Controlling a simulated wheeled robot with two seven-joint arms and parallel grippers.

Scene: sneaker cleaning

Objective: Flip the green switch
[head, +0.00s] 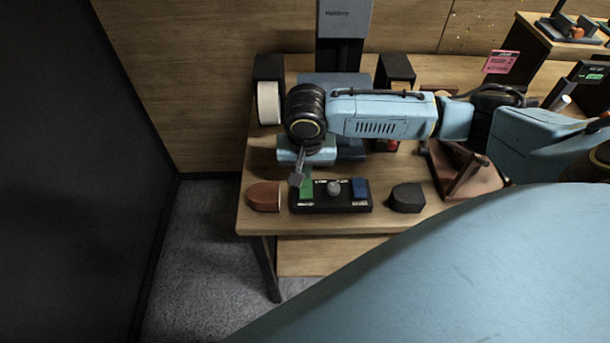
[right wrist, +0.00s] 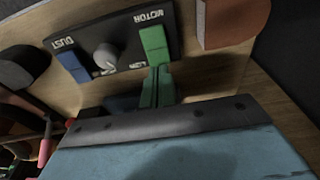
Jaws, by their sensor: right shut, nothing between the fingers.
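The green switch (head: 307,188) is at the left end of a black control panel (head: 332,207) near the table's front edge. In the right wrist view the green switch (right wrist: 154,43) is beside the word MOTOR. My right gripper (head: 296,180) points down at the switch's left side, shut and empty. In the right wrist view its fingertips (right wrist: 159,72) are right at the near edge of the green switch; I cannot tell whether they touch it. My left gripper is not in view.
The panel also has a grey knob (head: 333,188) and a blue switch (head: 360,188). A brown block (head: 263,196) lies left of the panel, a black block (head: 407,198) right of it. A brown wooden stand (head: 480,182) is further right. A machine with a white roller (head: 268,103) stands behind.

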